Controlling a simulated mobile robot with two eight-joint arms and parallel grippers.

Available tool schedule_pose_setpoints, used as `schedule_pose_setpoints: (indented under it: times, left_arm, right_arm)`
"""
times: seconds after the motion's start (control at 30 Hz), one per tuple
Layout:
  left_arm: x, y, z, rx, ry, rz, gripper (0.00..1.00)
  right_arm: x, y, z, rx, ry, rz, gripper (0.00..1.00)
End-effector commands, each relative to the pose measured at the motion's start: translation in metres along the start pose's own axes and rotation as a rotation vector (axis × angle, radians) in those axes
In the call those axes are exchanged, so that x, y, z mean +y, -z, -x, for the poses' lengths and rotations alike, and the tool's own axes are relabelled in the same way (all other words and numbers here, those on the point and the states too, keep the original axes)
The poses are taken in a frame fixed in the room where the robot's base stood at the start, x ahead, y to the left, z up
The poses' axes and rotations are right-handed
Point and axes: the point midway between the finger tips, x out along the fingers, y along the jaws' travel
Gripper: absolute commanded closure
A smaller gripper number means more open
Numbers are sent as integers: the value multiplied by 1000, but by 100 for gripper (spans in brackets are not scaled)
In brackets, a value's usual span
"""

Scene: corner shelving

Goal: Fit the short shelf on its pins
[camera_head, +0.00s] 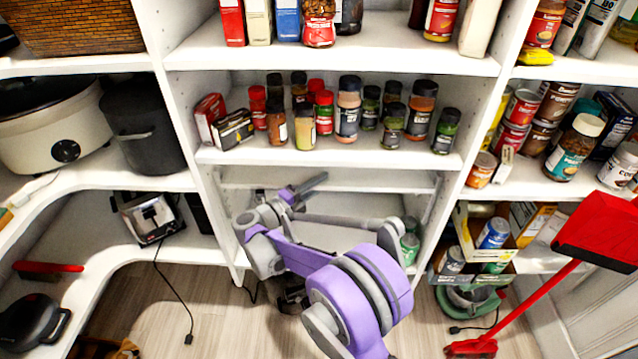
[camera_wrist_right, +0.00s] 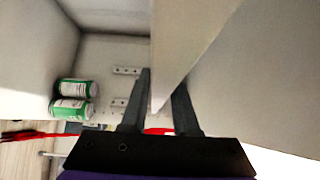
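The short shelf (camera_head: 385,182) is a white board lying across the lower middle bay, under the spice shelf. In the right wrist view the short shelf (camera_wrist_right: 195,45) runs between the fingers with its narrow edge towards me. My right gripper (camera_head: 312,184) reaches in at the front of this bay, left of its middle. In the right wrist view the right gripper (camera_wrist_right: 161,85) has one finger on each side of the board, close against it. Metal strips with holes (camera_wrist_right: 127,71) show on the bay's side wall. Whether the board rests on its pins is hidden. My left gripper is not in view.
Spice jars (camera_head: 349,108) crowd the shelf just above. Green cans (camera_head: 409,248) stand low at the bay's right side and show in the wrist view (camera_wrist_right: 75,100). A red dustpan (camera_head: 597,232) stands at the right. The floor (camera_head: 215,320) at front left is mostly clear.

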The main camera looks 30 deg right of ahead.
Motion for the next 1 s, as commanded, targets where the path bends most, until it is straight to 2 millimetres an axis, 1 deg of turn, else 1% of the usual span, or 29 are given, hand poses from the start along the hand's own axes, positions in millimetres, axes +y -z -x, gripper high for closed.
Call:
schedule_pose_setpoints:
  times: [0.03,0.1,0.13,0.37,0.47,0.57,0.9,1.0]
  left_arm:
    - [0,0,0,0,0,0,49]
    - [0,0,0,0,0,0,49]
    - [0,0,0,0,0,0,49]
    - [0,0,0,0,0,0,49]
    - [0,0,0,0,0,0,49]
    - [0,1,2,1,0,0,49]
    - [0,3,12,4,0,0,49]
    - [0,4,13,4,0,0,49]
  right_arm:
    - [0,0,0,0,0,0,60]
    - [0,0,0,0,-1,0,48]
    - [0,0,0,0,-1,0,45]
    - [2,0,0,-1,-6,0,45]
    - [2,0,3,-1,-5,0,45]
    - [1,-1,15,-4,-5,0,45]
    - [0,-1,81,-3,-3,-1,45]
    - [0,0,95,-2,-2,-1,45]
